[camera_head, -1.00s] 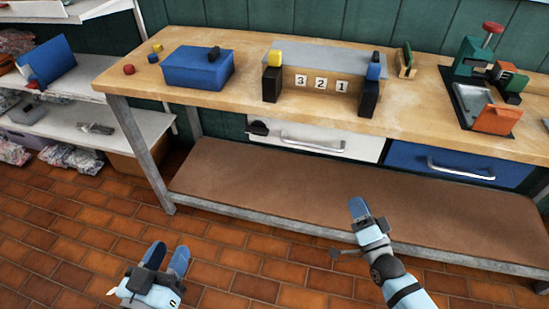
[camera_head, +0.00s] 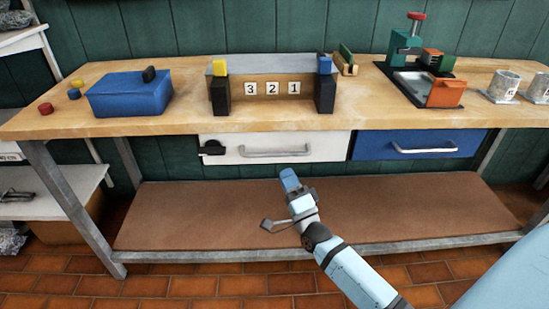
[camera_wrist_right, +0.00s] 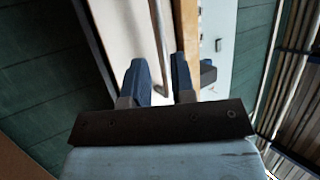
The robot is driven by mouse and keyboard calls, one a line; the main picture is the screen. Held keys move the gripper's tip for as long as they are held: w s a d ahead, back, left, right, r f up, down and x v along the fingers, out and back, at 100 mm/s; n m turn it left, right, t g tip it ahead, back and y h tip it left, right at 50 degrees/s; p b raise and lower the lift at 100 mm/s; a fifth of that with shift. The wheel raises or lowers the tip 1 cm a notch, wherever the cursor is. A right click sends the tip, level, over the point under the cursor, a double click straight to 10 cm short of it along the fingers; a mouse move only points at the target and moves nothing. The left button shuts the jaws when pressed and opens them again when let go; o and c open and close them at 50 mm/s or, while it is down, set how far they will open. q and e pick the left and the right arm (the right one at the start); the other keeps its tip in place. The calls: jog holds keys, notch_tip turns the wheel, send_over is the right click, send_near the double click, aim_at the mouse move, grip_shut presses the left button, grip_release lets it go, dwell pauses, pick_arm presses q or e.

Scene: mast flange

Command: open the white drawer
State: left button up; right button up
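The white drawer (camera_head: 318,145) sits under the bench top, shut as far as I can see, with a grey bar handle (camera_head: 275,153) across its front. A black latch-like piece (camera_head: 211,148) is on the left of the drawer front. My right gripper (camera_head: 289,177) is just below and in front of the handle in the head view. In the right wrist view, my right gripper's (camera_wrist_right: 158,78) two blue fingers stand apart. The handle (camera_wrist_right: 158,35) shows beyond and between them; I cannot tell whether they touch it. My left gripper is not in view.
A blue drawer (camera_head: 420,144) is right of the white one. The wooden bench (camera_head: 170,122) carries a blue box (camera_head: 128,95), a 3-2-1 block display (camera_head: 271,103), a clamp device (camera_head: 425,80) and two cups. A brown lower shelf (camera_head: 200,215) lies below the drawers.

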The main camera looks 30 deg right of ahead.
aim_at(276, 155)
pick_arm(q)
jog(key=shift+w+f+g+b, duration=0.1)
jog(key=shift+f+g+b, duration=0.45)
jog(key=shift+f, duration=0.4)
pick_arm(e)
jog(key=x, duration=0.7)
jog(key=shift+w, duration=0.15)
grip_shut()
